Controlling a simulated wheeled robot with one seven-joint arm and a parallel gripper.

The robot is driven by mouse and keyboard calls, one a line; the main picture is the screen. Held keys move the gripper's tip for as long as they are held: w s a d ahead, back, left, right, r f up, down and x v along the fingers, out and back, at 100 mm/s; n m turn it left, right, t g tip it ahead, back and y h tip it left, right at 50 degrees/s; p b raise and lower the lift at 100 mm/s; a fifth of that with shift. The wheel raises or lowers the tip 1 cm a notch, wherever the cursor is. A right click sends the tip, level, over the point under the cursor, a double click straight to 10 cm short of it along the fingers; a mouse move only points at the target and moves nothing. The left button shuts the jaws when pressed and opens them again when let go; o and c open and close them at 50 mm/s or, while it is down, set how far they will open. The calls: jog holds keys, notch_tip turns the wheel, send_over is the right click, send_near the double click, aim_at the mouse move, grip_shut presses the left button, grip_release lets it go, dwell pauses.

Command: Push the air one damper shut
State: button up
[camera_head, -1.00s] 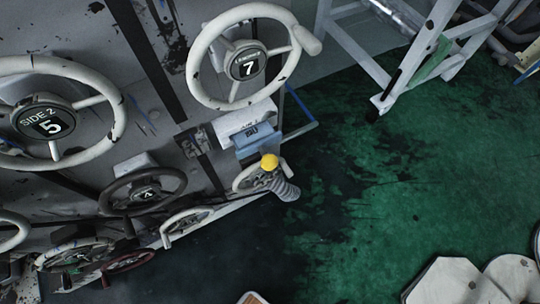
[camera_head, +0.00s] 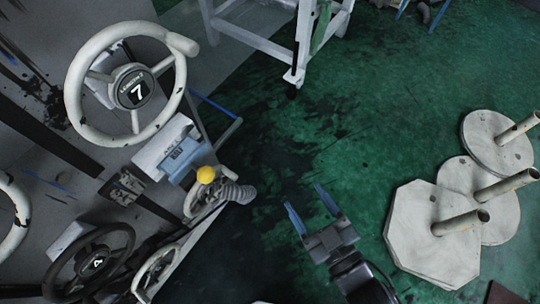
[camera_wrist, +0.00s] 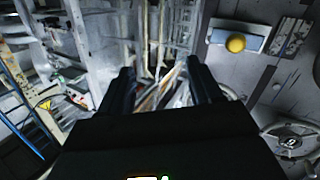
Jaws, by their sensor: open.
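The air one damper control is a white box (camera_head: 160,146) on the grey panel with a blue-grey labelled block (camera_head: 185,158); the small label reads roughly AIR 1. A yellow knob (camera_head: 205,175) sits just below the block. The wrist view shows the knob (camera_wrist: 235,43) in front of a pale plate (camera_wrist: 238,32), right of my fingers. My gripper (camera_head: 303,197) is open and empty, out over the green floor, right of the knob and apart from it. It also shows in the wrist view (camera_wrist: 160,70). How far the damper is open cannot be told.
A white handwheel marked 7 (camera_head: 168,103) stands above the damper. A dark handwheel (camera_head: 72,278) is lower left. A grey ribbed grip (camera_head: 238,192) juts out beside the knob. White plates with posts (camera_head: 425,250) stand at right. A white frame (camera_head: 250,42) is behind. Green floor between is clear.

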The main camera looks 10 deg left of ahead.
aim_at(206, 175)
jog(key=shift+w+a+f+n+g+y+p, duration=0.1)
jog(key=shift+w+a+n+g+y+p, duration=0.4)
jog(key=shift+a, duration=3.25)
jog(key=shift+w+a+f+n+g+y+p, duration=0.15)
jog(key=shift+a+n+g+y, duration=0.55)
jog(key=shift+a, duration=3.05)
jog(key=shift+w+a+n+g+y+p, duration=0.3)
jog(key=shift+a+y, duration=0.5)
jog(key=shift+a, duration=2.95)
jog(key=shift+c, duration=0.2)
grip_shut()
